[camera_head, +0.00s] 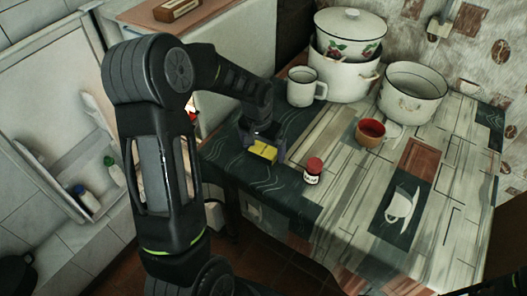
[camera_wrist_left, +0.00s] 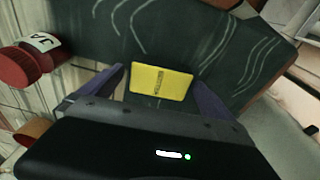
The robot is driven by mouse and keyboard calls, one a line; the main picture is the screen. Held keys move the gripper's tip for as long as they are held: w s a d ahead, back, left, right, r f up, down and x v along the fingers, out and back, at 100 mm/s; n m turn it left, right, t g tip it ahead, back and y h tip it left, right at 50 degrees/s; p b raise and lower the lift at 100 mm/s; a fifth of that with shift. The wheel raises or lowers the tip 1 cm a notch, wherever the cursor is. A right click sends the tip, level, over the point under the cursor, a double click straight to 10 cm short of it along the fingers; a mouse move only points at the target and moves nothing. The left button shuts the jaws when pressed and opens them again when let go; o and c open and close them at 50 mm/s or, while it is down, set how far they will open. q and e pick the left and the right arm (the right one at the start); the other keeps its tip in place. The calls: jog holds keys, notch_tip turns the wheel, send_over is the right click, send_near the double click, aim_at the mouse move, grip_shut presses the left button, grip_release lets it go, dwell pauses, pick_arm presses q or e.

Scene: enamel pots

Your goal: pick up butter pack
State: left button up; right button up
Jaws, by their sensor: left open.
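The butter pack (camera_head: 263,151) is a small yellow block lying on the dark patterned part of the tablecloth, near the table's left edge. It also shows in the left wrist view (camera_wrist_left: 161,82). My left gripper (camera_head: 262,155) is over it with the jaws open. In the left wrist view my left gripper (camera_wrist_left: 160,85) has one purple finger on each side of the pack. I see gaps between pack and fingers, and cannot tell how far above the table the fingertips are.
A red-lidded jar (camera_head: 313,171) stands close to the right of the pack. A white mug (camera_head: 304,87), a reddish cup (camera_head: 371,133), a flowered pot (camera_head: 350,38) and another pot (camera_head: 413,93) stand farther back. The tablecloth (camera_head: 345,215) is clear in front.

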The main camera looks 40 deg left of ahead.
aim_at(263, 150)
pick_arm(q)
jog(key=shift+c, duration=0.6)
jog(key=c, duration=1.5)
notch_tip(263, 150, up, 10)
jog(key=shift+b, duration=0.3)
